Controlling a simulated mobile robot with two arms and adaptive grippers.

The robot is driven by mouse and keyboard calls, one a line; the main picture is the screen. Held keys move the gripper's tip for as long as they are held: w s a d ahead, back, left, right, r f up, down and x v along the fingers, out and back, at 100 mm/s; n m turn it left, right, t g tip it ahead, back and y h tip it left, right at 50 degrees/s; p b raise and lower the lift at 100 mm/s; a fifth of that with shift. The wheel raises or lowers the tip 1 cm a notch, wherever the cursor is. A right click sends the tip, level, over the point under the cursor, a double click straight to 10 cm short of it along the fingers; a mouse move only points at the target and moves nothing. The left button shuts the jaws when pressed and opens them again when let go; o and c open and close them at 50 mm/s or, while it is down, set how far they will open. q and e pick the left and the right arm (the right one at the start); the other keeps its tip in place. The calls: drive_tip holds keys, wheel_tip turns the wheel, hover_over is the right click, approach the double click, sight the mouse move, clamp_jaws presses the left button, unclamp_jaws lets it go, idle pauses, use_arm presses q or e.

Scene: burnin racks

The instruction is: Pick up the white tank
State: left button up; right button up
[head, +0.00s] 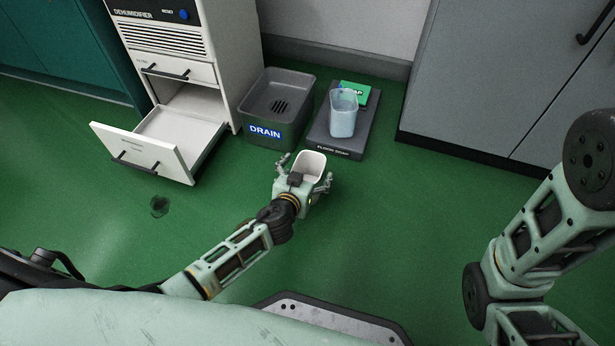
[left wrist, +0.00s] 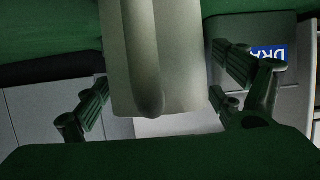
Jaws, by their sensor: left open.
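The white tank (head: 310,163) is an open-topped container on the green floor side of the drain basin, between the fingers of my left gripper (head: 306,174). I cannot tell whether it rests on the floor. In the left wrist view the tank (left wrist: 155,60) shows as a pale wall between the two fingers of the gripper (left wrist: 160,95). The fingers stand apart, with visible gaps to the tank's sides there. My right gripper is out of view; only part of my right arm shows.
A white dehumidifier (head: 165,38) has its lower drawer (head: 140,155) pulled open. A grey drain basin (head: 262,112) stands beside a dark platform (head: 322,138) bearing a translucent bluish container (head: 343,115) and a green block (head: 358,90). Grey cabinets stand right.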

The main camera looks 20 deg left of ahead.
use_arm(q)
drive_tip(key=shift+s+r, duration=0.1)
drive_tip(key=shift+c, duration=0.3)
drive_tip(key=c, duration=1.7)
